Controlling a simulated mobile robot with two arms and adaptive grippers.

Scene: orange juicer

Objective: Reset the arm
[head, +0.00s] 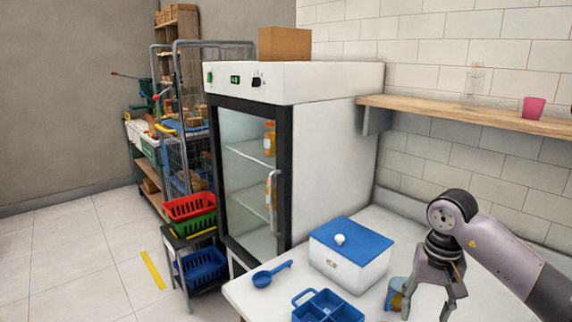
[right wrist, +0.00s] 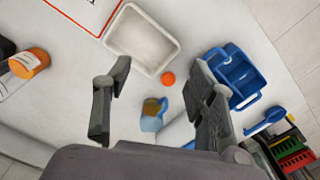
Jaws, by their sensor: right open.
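My right gripper (head: 426,304) points down over the white counter in the head view, at the right. Its two fingers are spread apart, and I see nothing held between them. In the right wrist view the open fingers (right wrist: 160,78) frame the counter, with an orange ball (right wrist: 168,78) below the gap. A small blue container with something orange-brown (right wrist: 153,113) also shows below the gap. In the head view a blue and orange container (head: 396,291) shows just left of the gripper, partly hidden by it. My left gripper is not in view.
A white box with a blue lid (head: 349,240), a blue caddy (head: 328,307) and a blue scoop (head: 263,278) are on the counter. A white tray (right wrist: 143,39) and an orange-capped bottle (right wrist: 28,63) show in the right wrist view. A glass-door fridge (head: 328,170) and wooden shelf (head: 470,115) stand behind.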

